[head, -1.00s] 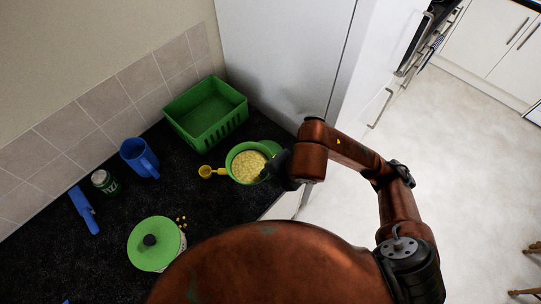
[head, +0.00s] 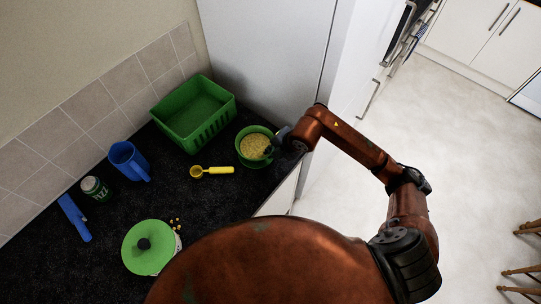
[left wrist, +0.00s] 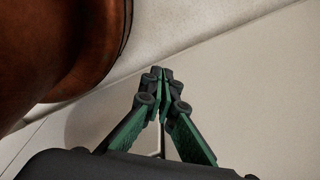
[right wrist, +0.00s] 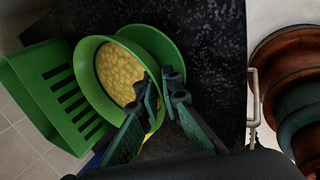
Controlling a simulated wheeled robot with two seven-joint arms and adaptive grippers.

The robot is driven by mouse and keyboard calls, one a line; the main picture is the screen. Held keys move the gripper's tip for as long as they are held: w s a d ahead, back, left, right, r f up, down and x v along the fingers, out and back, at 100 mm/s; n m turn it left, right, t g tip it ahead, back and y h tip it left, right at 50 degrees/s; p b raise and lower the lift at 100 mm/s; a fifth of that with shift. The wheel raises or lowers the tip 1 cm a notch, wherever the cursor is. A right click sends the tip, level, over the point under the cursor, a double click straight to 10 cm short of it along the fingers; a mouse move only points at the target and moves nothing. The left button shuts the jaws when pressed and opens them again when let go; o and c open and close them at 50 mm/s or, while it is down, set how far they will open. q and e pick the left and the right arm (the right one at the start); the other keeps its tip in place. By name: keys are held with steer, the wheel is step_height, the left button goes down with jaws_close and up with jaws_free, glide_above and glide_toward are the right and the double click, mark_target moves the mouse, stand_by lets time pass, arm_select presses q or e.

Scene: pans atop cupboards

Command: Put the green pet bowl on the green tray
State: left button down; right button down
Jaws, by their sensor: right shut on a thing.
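The green pet bowl (head: 240,143), full of yellow kibble, shows in the head view. My right gripper (head: 279,142) reaches its right side. In the right wrist view, the right gripper (right wrist: 163,78) is shut on the rim of the bowl (right wrist: 85,82). A round, flat green piece, seemingly the green tray (right wrist: 166,48), lies partly behind the bowl. In the head view the bowl hides most of this tray (head: 258,164); whether they touch I cannot tell. My left gripper (left wrist: 160,73) is shut and empty, away from the counter objects.
A slotted green basket (head: 195,112) stands behind the bowl. A yellow scoop (head: 212,171) lies left of it.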

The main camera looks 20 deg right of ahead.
step_height(320, 180, down, 2)
steer(key=shift+s+f, duration=0.1)
steer(key=shift+f, duration=0.05)
steer(key=c, duration=2.1)
jaws_free()
steer(key=v, duration=1.2)
steer(key=shift+s, duration=0.1)
steer(key=shift+d, duration=0.1)
